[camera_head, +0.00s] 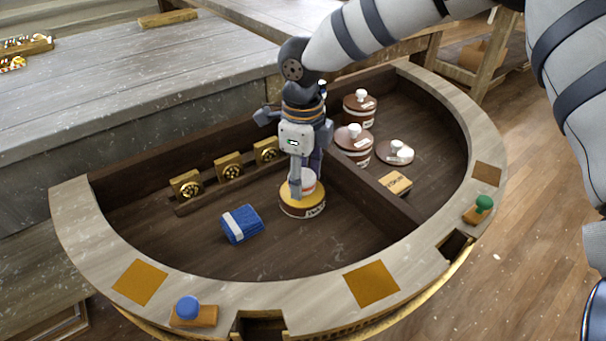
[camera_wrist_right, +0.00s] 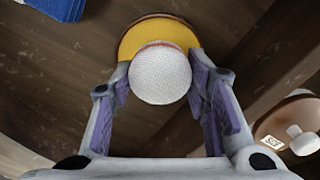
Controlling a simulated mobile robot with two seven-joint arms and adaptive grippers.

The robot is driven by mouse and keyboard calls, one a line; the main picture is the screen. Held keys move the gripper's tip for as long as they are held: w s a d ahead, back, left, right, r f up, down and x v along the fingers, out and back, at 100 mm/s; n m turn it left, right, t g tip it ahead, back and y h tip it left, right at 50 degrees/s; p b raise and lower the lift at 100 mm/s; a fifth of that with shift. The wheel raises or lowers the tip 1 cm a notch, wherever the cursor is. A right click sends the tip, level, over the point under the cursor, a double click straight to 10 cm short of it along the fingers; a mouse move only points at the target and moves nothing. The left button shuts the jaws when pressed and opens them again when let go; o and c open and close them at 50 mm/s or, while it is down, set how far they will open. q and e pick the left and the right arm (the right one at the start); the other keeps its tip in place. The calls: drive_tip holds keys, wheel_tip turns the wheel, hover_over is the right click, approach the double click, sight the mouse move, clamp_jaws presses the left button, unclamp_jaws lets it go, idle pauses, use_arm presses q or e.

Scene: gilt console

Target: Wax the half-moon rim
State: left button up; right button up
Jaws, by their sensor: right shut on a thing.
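The half-moon rim (camera_head: 215,291) is a pale wooden border curving around a dark sunken tray, with several amber squares (camera_head: 372,284) on it. My right gripper (camera_head: 303,188) points down inside the tray, shut on a white round pad (camera_wrist_right: 160,74) with a reddish edge. The pad also shows between the fingers in the head view (camera_head: 309,182). Directly below it is a round tin with a yellow top (camera_head: 291,203), on the tray floor. I cannot tell whether pad and tin touch. My left gripper is not in view.
A folded blue cloth (camera_head: 241,224) lies left of the tin. A blue-knobbed block (camera_head: 188,309) and a green-knobbed block (camera_head: 482,205) stand on the rim, near notches (camera_head: 456,245).

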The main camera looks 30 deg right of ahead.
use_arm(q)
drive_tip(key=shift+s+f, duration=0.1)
use_arm(e)
drive_tip(key=shift+f, duration=0.5)
drive_tip(key=shift+f, duration=0.1)
idle(1.2)
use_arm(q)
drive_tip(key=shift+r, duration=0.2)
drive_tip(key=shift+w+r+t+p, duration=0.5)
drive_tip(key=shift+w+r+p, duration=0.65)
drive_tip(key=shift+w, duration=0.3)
use_arm(e)
drive_tip(key=shift+r, duration=3.55)
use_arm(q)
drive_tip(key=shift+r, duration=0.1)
